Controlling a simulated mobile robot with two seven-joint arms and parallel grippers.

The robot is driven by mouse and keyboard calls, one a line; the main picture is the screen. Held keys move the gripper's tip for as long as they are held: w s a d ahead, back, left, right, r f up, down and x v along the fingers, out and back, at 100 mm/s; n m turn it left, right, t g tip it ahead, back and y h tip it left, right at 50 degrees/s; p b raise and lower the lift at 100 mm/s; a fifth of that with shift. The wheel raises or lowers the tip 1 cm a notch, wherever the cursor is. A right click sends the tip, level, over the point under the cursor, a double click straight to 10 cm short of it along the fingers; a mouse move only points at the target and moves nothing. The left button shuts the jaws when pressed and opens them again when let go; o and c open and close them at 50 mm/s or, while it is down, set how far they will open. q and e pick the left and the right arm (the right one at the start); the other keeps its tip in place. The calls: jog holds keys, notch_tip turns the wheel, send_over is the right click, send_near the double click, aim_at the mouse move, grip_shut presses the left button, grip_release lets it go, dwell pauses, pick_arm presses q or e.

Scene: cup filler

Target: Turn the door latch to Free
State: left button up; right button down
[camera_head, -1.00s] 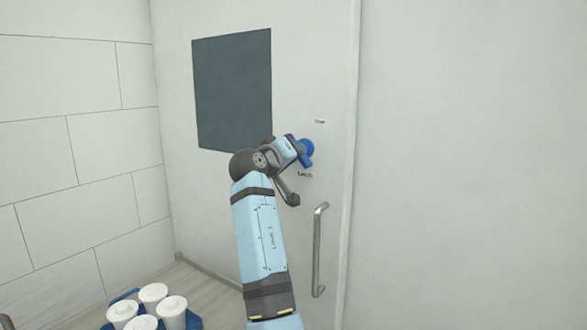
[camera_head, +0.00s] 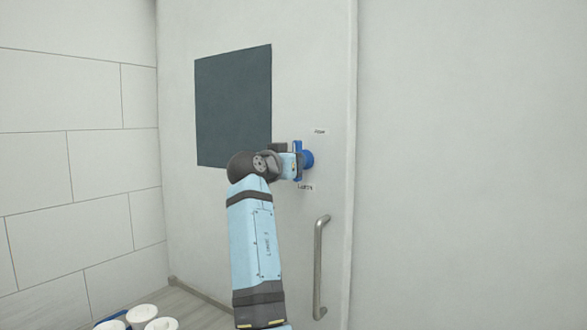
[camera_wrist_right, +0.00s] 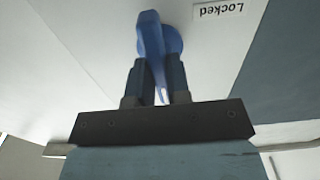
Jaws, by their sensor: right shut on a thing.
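The door latch (camera_head: 309,160) is a blue round hub with a lever, on the white door below a "Free" label (camera_head: 320,131) and above a "Locked" label (camera_head: 305,187). My right gripper (camera_head: 297,161) reaches it from the left and is shut on the lever. In the right wrist view the blue latch (camera_wrist_right: 152,32) runs down between the two dark fingers of the gripper (camera_wrist_right: 158,75). The "Locked" label (camera_wrist_right: 221,9) appears upside down beside it there. The fingers partly hide the lever, so its exact angle is hard to tell. My left gripper is out of view.
A vertical metal door handle (camera_head: 319,267) is below the latch. A dark window panel (camera_head: 232,106) is to its upper left. Several white lidded cups (camera_head: 142,314) with blue beneath show at the bottom left. The wall at the right is bare.

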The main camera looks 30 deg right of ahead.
jog(key=shift+r, duration=0.15)
dwell(0.4)
jog(key=c, duration=1.2)
grip_release()
jog(key=shift+d, duration=0.1)
jog(key=shift+o, duration=0.6)
jog(key=b+v, duration=0.1)
jog(key=v, duration=1.2)
jog(key=shift+a+b, duration=0.3)
jog(key=shift+a, duration=0.05)
